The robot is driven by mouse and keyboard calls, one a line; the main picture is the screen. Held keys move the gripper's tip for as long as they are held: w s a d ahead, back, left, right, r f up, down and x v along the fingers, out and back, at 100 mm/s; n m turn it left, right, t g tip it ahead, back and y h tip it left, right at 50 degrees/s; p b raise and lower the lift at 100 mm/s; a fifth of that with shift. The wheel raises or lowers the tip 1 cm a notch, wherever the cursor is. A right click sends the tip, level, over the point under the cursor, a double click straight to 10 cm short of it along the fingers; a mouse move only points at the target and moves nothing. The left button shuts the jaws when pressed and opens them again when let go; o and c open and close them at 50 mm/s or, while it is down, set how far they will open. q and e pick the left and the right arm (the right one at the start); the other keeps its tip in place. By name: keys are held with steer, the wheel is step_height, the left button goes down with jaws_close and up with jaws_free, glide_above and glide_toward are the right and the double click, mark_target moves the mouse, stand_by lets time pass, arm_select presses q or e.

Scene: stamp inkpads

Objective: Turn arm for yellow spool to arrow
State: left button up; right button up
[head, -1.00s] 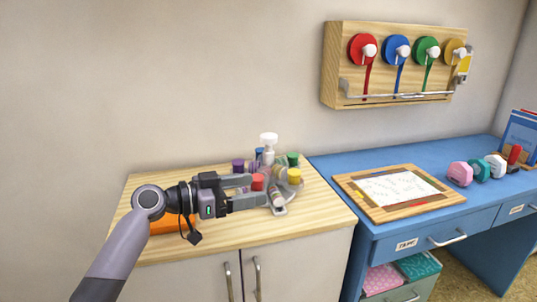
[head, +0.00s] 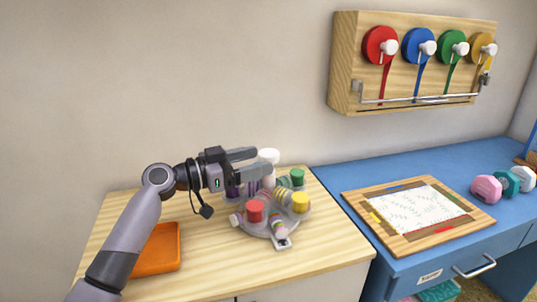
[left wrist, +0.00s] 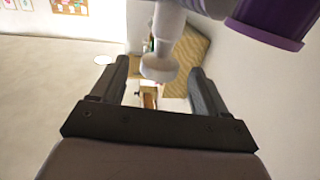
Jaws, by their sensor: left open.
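A grey round carousel (head: 262,229) stands on the wooden cabinet top. Arms with coloured spools fan out from its centre post, among them a yellow spool (head: 300,202) at the right, a red spool (head: 255,210) at front left and a green spool (head: 297,177) at back right. A pale piece that may bear the arrow (head: 283,243) sticks out at the front. My left gripper (head: 262,165) is open beside the white knob (head: 268,155) on top. The left wrist view shows the white knob (left wrist: 158,68) between the fingertips and a purple spool (left wrist: 265,25) at top right. The gripper partly hides the back-left spools.
An orange tray (head: 155,249) lies on the cabinet top (head: 205,275) under my left arm. To the right, a blue desk (head: 400,160) holds a framed board (head: 417,217) and small weights. A wooden dispenser (head: 416,70) hangs on the wall.

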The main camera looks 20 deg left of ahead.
mark_target(269, 158)
arm_select(q)
steer(key=shift+x, duration=2)
arm_select(e)
steer(key=shift+s+d+f, duration=0.1)
steer(key=shift+s+d, duration=0.05)
steer(key=shift+s, duration=0.05)
